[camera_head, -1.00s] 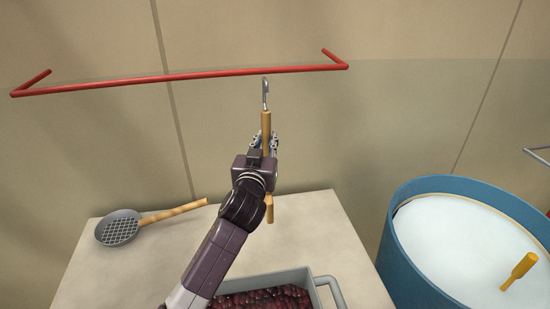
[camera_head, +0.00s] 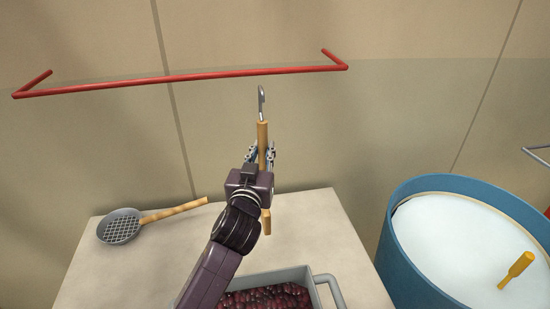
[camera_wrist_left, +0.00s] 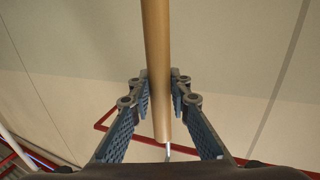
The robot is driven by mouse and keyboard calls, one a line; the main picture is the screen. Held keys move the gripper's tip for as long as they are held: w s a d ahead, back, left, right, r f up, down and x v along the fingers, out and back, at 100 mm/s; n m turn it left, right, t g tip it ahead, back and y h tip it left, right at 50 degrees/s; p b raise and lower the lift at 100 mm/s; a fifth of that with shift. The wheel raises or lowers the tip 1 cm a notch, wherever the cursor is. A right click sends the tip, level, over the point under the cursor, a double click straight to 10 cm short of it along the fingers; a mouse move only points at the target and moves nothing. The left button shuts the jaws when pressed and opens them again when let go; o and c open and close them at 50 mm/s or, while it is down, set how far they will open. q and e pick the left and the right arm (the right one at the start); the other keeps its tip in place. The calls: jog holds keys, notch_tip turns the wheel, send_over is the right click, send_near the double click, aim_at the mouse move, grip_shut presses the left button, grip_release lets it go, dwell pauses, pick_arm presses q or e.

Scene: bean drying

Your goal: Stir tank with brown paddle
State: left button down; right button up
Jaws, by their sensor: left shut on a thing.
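My left gripper (camera_head: 263,152) is shut on a wooden-handled tool (camera_head: 263,133) with a metal hook (camera_head: 262,101) at its top. The tool stands nearly upright below the red rail (camera_head: 185,76). Its middle is hidden by the gripper, and its lower end (camera_head: 267,222) shows under the wrist. In the left wrist view the wooden shaft (camera_wrist_left: 157,60) runs between the fingers (camera_wrist_left: 160,88). The blue tank (camera_head: 405,245) at the right holds white contents (camera_head: 455,235). An orange-brown handle (camera_head: 515,271) sticks out of them, tilted; what is below the surface is hidden. My right gripper is not in view.
A pale table (camera_head: 315,230) carries a grey strainer (camera_head: 120,226) with a wooden handle at the left. A grey metal pan (camera_head: 317,291) of dark red beans (camera_head: 265,298) sits at the front. The wall is behind the rail.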

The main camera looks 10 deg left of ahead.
pick_arm(q)
jog(key=shift+s+d+r, duration=0.1)
jog(key=shift+s, duration=1.5)
